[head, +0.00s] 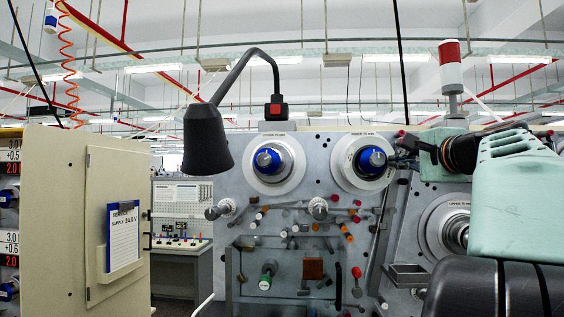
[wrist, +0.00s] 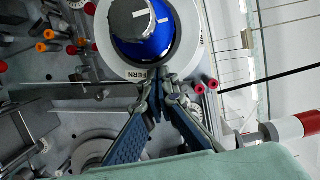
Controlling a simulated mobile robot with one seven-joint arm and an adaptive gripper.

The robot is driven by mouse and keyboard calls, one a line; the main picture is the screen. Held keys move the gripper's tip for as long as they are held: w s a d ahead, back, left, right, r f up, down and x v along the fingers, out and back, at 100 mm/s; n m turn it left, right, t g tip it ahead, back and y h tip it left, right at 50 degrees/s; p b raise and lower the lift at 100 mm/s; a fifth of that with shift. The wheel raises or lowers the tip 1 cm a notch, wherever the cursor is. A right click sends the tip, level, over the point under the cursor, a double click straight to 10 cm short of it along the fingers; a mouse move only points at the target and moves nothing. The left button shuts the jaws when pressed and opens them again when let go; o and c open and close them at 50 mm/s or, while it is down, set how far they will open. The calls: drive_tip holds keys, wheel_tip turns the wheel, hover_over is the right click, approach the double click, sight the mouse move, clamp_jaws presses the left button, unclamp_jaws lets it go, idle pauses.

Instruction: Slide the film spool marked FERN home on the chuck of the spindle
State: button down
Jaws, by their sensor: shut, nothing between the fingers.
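The white-flanged spool marked FERN (wrist: 136,73) sits around the blue chuck (wrist: 155,38) with a grey front in the wrist view. In the head view this spool (head: 346,174) is around the right upper chuck (head: 372,159) on the grey panel. I cannot tell whether it is fully seated. My gripper (wrist: 160,78) is shut and empty, its tips at the flange's outer edge beside one FERN mark. Whether they touch the flange is unclear. In the head view my gripper (head: 398,158) is just right of the spool, small and partly dark.
A similar blue chuck with a white flange (head: 253,174) is to the left. A black lamp (head: 207,140) hangs in front of the panel's left side. Pegs and small rollers dot the panel below. A red-and-white beacon (head: 450,65) stands above right; a beige cabinet (head: 60,220) stands left.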

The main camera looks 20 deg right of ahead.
drive_tip(key=shift+w+d+r+p, duration=0.1)
drive_tip(key=shift+w+d+p, duration=0.25)
drive_tip(key=shift+w, duration=0.3)
idle(0.4)
drive_tip(key=shift+s+a+b, duration=0.4)
drive_tip(key=shift+s+b, duration=0.15)
drive_tip(key=shift+s, duration=0.2)
drive_tip(key=shift+s+a+b, duration=0.4)
drive_tip(key=shift+s+b, duration=0.15)
drive_tip(key=shift+s, duration=0.15)
drive_tip(key=shift+a+f, duration=0.1)
drive_tip(key=shift+f, duration=0.1)
